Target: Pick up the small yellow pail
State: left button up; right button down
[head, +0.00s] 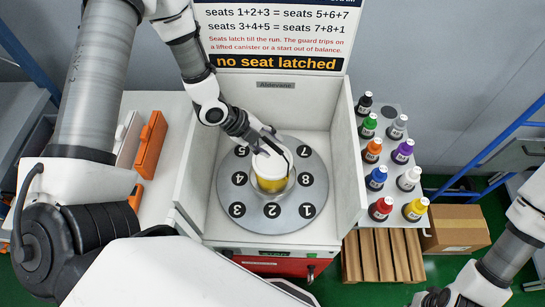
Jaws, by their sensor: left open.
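The small yellow pail (269,184) with a white lid stands upright at the middle of a grey round plate (228,192) inside a white open-fronted machine. Numbered black seats ring it. My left gripper (271,148) reaches down from the upper left to the pail's lid, its dark fingers at the lid's far and right edge. It is open; whether the fingers touch the pail is unclear. My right gripper (438,298) is at the bottom right edge, mostly cut off, far from the pail.
White machine walls (347,165) flank the plate. A sign (275,35) above reads "no seat latched". A rack at right holds several coloured bottles (376,178). An orange item (149,143) lies at left. A cardboard box (456,229) and wooden pallet (383,257) are at right.

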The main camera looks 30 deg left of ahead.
pick_arm(q)
jog(key=shift+w+d+f, duration=0.3)
jog(key=shift+w+f, duration=0.3)
jog(key=shift+f, duration=0.3)
jog(key=shift+s+d+r, duration=0.1)
jog(key=shift+s+d, duration=0.05)
grip_shut()
jog(key=shift+r, duration=0.1)
